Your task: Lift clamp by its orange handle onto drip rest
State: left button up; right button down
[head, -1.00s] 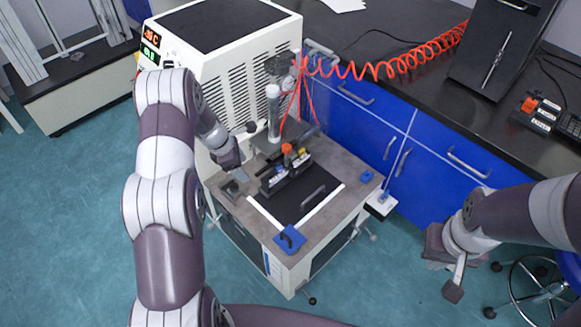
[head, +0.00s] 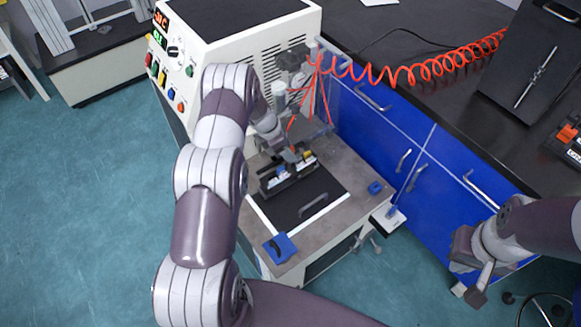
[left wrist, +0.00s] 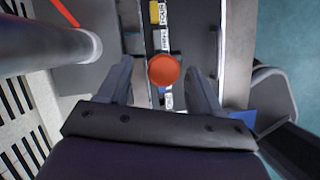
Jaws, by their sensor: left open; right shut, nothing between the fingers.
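The orange handle (left wrist: 163,70) shows from above in the left wrist view as a round knob. My left gripper (left wrist: 162,86) is open, with one finger on each side of the knob; whether they touch it is unclear. In the head view my left gripper (head: 290,156) is over the dark labelled fixture (head: 292,181) on the machine's table and hides the knob. The clamp's own outline under the handle is hard to make out. I cannot identify the drip rest. My right gripper (head: 466,276) is shut and empty, off to the right of the machine.
The machine's table (head: 345,168) carries a black plate with a metal handle (head: 313,204) and a blue block (head: 281,247). A coiled red hose (head: 430,72) runs from the machine toward the right. Blue cabinets (head: 400,135) stand close on the right.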

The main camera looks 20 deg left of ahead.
pick_arm(q)
jog(key=x, duration=0.5)
jog(key=shift+f+b, duration=0.3)
jog(key=shift+b, duration=0.05)
jog(key=shift+s, duration=0.1)
grip_shut()
jog(key=shift+r, duration=0.1)
